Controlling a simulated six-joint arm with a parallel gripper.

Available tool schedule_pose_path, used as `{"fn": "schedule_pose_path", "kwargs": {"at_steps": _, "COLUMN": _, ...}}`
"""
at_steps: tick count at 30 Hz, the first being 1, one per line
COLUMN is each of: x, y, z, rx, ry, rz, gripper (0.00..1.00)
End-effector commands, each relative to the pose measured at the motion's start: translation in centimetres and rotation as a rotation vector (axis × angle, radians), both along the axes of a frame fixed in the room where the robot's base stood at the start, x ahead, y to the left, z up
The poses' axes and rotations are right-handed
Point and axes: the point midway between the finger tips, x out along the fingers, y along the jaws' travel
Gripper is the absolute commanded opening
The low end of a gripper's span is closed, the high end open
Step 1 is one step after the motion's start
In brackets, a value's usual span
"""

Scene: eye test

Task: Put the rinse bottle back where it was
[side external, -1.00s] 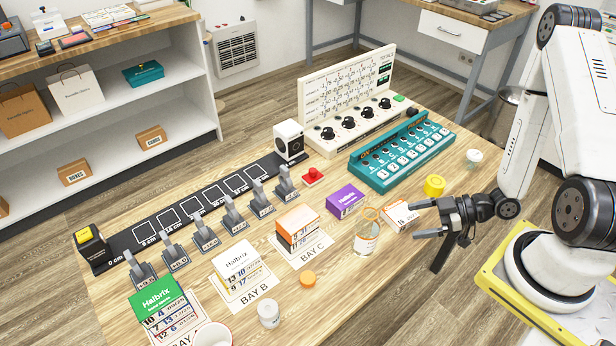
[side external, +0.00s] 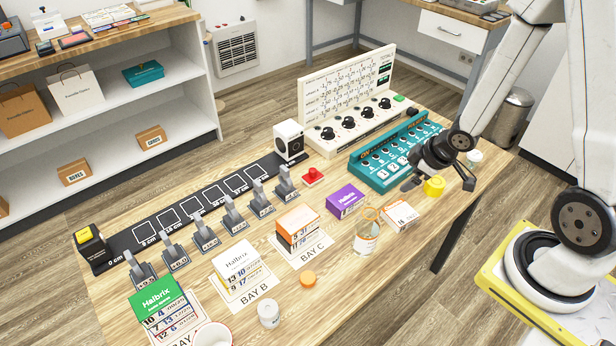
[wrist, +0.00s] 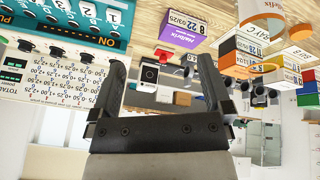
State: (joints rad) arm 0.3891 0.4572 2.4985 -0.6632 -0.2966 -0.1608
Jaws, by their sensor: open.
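No thing is plainly marked as the rinse bottle, and I cannot tell which one it is. A clear container with an orange ring (side external: 366,240) stands on the table right of the purple box; it also shows at the top right of the wrist view (wrist: 264,8). A small white lidded container (side external: 268,315) stands at the front edge, and another (side external: 473,158) stands at the table's right end. The wrist view shows nothing held between the fingers (wrist: 163,62).
The teal button panel (side external: 375,178) and a white dial panel (side external: 352,132) stand behind. A purple box (side external: 345,201) and a white-orange box (side external: 401,217) lie near the clear container. The right front tabletop is clear.

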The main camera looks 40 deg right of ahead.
Motion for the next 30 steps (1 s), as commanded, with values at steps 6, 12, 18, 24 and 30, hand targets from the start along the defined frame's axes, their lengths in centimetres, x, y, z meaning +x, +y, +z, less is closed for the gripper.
{"fn": "schedule_pose_path", "kwargs": {"at_steps": 6, "x": -0.1, "y": 2.6, "z": 4.2, "rx": -0.009, "ry": 0.071, "rz": -0.185, "gripper": 1.0}}
{"fn": "schedule_pose_path", "kwargs": {"at_steps": 12, "x": -1.6, "y": 6.2, "z": 7.3, "rx": 0.056, "ry": 0.147, "rz": -0.331, "gripper": 1.0}}
{"fn": "schedule_pose_path", "kwargs": {"at_steps": 18, "x": -3.0, "y": 8.9, "z": 8.9, "rx": 0.122, "ry": 0.207, "rz": -0.409, "gripper": 1.0}}
{"fn": "schedule_pose_path", "kwargs": {"at_steps": 24, "x": -3.5, "y": 9.6, "z": 9.3, "rx": 0.141, "ry": 0.228, "rz": -0.43, "gripper": 1.0}}
{"fn": "schedule_pose_path", "kwargs": {"at_steps": 30, "x": -3.5, "y": 9.6, "z": 9.3, "rx": 0.14, "ry": 0.226, "rz": -0.429, "gripper": 1.0}}
